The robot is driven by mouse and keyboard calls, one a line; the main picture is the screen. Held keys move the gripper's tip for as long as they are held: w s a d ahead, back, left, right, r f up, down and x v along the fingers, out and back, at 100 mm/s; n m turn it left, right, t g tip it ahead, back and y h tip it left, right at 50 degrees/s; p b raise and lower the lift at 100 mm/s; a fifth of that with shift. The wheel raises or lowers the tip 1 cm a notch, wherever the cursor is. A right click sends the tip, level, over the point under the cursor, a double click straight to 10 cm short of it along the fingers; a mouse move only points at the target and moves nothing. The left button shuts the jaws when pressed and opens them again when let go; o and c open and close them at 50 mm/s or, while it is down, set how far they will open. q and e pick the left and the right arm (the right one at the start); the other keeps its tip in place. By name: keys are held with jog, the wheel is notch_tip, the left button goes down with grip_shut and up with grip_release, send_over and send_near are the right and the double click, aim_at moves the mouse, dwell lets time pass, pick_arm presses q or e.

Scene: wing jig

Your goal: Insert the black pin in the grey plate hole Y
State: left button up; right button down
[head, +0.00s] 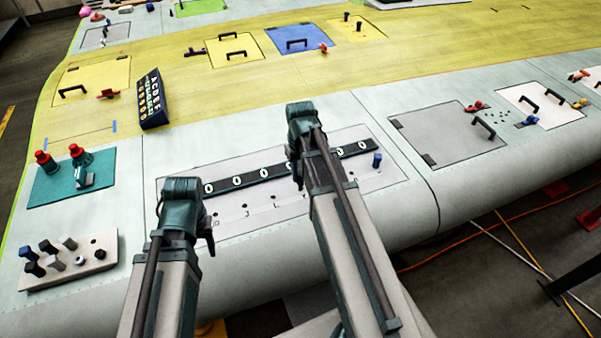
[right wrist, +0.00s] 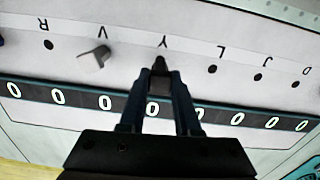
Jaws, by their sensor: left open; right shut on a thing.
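The black pin (right wrist: 160,66) is between the fingertips of my right gripper (right wrist: 160,75), which is shut on it. Its tip is at the row of holes on the grey plate (right wrist: 240,62), right beside the letter Y. Hole Y itself is hidden by the pin and fingers, so I cannot tell whether the tip is in it. In the head view the right gripper is mostly hidden by its own arm, over the grey plate (head: 232,212). My left gripper (head: 209,238) is open and empty near the plate's left front corner.
A grey pin (right wrist: 93,59) stands tilted close by, left of Y in the wrist view. A blue pin (head: 377,159) stands at the plate's right end. A dark strip with white ovals (head: 270,174) runs along the plate. A pin block (head: 100,265) with several pins sits at lower left.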

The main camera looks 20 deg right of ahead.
pick_arm(q)
jog(key=shift+f, duration=0.1)
dwell(0.3)
jog(key=shift+f+b, duration=1.35)
jog(key=shift+b, duration=0.1)
pick_arm(e)
jog(key=shift+f, duration=1.4)
jog(key=c, duration=0.5)
grip_release()
jog(key=shift+c, duration=0.2)
pick_arm(q)
jog(key=shift+r, duration=0.15)
pick_arm(e)
jog(key=shift+r, duration=0.15)
pick_arm(q)
notch_tip(320, 180, up, 14)
jog(key=p, duration=1.4)
jog(key=shift+f, duration=0.2)
pick_arm(e)
notch_tip(320, 180, up, 14)
jog(key=shift+f, duration=0.2)
